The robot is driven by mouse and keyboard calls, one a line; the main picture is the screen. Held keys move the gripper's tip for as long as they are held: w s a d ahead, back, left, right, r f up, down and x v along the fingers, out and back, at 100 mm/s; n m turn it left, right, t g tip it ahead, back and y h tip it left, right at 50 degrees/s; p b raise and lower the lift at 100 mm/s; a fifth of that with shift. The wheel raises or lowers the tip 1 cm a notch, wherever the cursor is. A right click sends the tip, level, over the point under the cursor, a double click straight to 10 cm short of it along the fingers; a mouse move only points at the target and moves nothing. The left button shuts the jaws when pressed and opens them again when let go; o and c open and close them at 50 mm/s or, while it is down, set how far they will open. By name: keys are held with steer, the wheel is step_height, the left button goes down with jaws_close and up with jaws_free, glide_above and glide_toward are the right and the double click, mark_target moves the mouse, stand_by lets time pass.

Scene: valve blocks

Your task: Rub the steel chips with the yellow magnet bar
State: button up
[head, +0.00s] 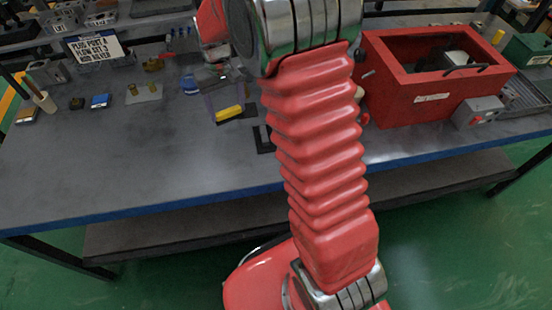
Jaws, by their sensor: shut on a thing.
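The yellow magnet bar (230,113) shows just left of my arm, low over a dark flat patch (246,118) on the bench. My gripper (222,101) is partly hidden behind my arm and small in the picture. It appears shut on the yellow magnet bar from above. I cannot tell whether the bar touches the surface below it. I cannot make out the steel chips; they may be too small or hidden.
A red open-topped box (408,97) stands right of my arm, with a grey switch box (477,112) beside it. A sign (95,46), a brass part on a plate (146,92) and a blue block (101,101) are at left. The front left of the bench is clear.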

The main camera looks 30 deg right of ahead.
steer(key=shift+m, duration=0.4)
steer(key=d+r, duration=0.1)
steer(key=d, duration=0.1)
steer(key=s+d+r, duration=0.1)
steer(key=d+r, duration=0.1)
steer(key=shift+s, duration=0.2)
steer(key=s+d+f, duration=0.1)
steer(key=s+d, duration=0.1)
steer(key=s, duration=0.6)
steer(key=s+d+f, duration=0.1)
steer(key=s+d, duration=0.2)
steer(key=s, duration=0.6)
steer(key=shift+s+d+n, duration=0.15)
steer(key=shift+s+n, duration=0.1)
steer(key=shift+n, duration=0.15)
steer(key=shift+f, duration=0.15)
